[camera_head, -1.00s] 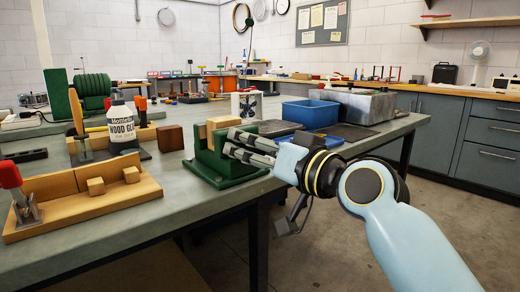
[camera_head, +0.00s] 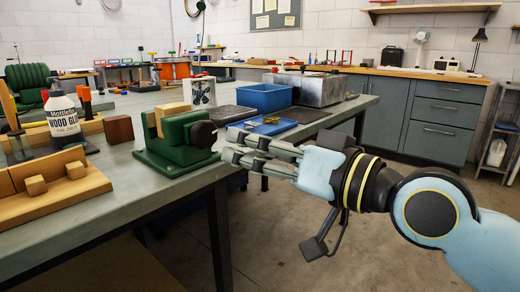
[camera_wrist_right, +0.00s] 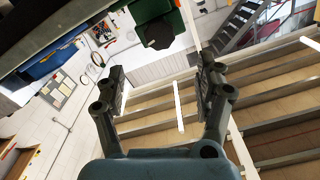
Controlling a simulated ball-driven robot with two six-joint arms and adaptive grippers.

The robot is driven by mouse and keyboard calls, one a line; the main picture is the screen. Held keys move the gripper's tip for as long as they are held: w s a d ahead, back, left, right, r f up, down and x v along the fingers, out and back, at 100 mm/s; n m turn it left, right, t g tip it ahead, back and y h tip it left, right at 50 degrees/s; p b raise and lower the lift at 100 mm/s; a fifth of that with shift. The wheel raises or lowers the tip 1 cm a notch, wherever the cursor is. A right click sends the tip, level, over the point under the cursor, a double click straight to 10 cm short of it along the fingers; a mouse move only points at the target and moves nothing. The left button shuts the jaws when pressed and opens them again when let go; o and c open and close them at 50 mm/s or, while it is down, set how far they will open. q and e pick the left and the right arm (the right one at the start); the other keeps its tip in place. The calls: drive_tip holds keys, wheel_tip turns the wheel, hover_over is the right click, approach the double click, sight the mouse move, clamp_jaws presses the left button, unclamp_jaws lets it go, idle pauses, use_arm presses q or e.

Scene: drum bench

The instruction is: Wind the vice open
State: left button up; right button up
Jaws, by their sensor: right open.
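The green vice (camera_head: 180,155) stands at the bench's near right edge, with a pale wooden block (camera_head: 172,118) at its jaws. A dark round knob or handle end (camera_head: 204,134) shows on its right side. My right gripper (camera_head: 232,147) is open and empty, just right of the vice and beyond the bench edge. Its fingers point left toward the knob; they look apart from it. In the right wrist view the open fingers (camera_wrist_right: 160,80) have nothing between them. The vice (camera_wrist_right: 150,8) and its dark knob (camera_wrist_right: 160,37) show at the top. My left gripper is out of view.
The bench top (camera_head: 125,195) is clear in front of the vice. A dark brown block (camera_head: 118,128), glue bottle (camera_head: 63,118) and wooden jig (camera_head: 70,188) stand left. A blue tray (camera_head: 264,97) and grey metal box (camera_head: 305,90) lie behind. Open floor is right.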

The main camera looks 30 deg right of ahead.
sight(207, 137)
drive_tip(key=w+a+m+p, duration=0.1)
drive_tip(key=w+m+p, duration=0.2)
drive_tip(key=m, duration=0.7)
drive_tip(key=w+a+m+p, duration=0.2)
drive_tip(key=w+m+p, duration=0.2)
drive_tip(key=m, duration=0.7)
drive_tip(key=w+a+m+p, duration=0.1)
drive_tip(key=w+m+p, duration=0.3)
drive_tip(key=m, duration=0.6)
drive_tip(key=shift+w+a+f, duration=0.15)
drive_tip(key=shift+w+f, duration=0.05)
drive_tip(key=shift+w, duration=0.05)
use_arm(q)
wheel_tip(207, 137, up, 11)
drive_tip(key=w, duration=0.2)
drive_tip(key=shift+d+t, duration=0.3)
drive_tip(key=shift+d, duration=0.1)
